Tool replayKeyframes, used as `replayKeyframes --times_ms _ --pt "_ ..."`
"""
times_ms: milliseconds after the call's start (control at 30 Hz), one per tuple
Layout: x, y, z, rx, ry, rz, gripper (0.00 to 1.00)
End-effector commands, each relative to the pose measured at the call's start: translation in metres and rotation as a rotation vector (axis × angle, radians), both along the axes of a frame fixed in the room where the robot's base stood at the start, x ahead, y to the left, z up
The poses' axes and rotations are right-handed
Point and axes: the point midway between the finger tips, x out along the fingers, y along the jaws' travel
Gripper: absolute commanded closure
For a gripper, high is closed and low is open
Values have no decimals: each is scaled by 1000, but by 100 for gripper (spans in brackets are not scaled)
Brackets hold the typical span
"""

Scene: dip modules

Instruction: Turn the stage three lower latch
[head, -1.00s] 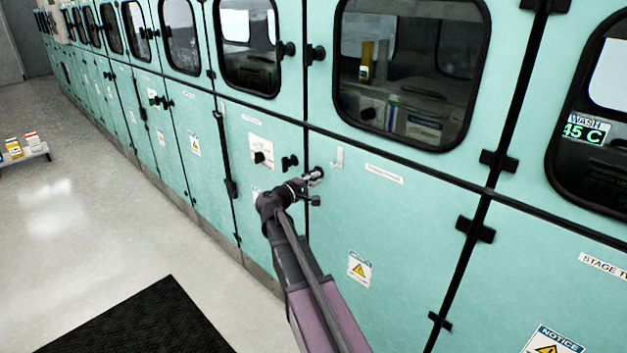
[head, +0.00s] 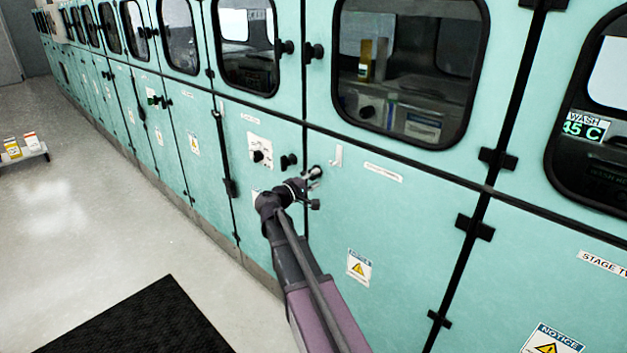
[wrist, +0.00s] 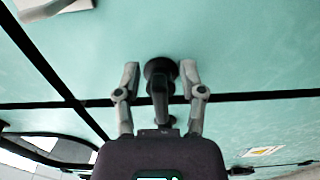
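A black latch (wrist: 159,72) with a round base and a narrow lever sits on a teal lower door panel (head: 420,240). In the wrist view it lies between the two grey fingers of my gripper (wrist: 160,75). The fingers are spread, one on each side of the latch, with a small gap visible on both sides. In the head view my gripper (head: 312,178) is at the upper left corner of this panel, and the latch is mostly hidden behind it. The panel's strip label (head: 383,172) is too small to read.
A similar black latch (head: 288,161) sits just left of my gripper, on the neighbouring panel. A white hook (head: 337,156) is close on the right. A window (head: 410,70) is above.

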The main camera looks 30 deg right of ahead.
Motion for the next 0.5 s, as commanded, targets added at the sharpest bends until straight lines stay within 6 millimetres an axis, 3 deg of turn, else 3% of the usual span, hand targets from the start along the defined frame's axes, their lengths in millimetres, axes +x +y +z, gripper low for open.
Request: replayKeyframes --times_ms 500 --pt "-2 9 0 -1 1 4 46"
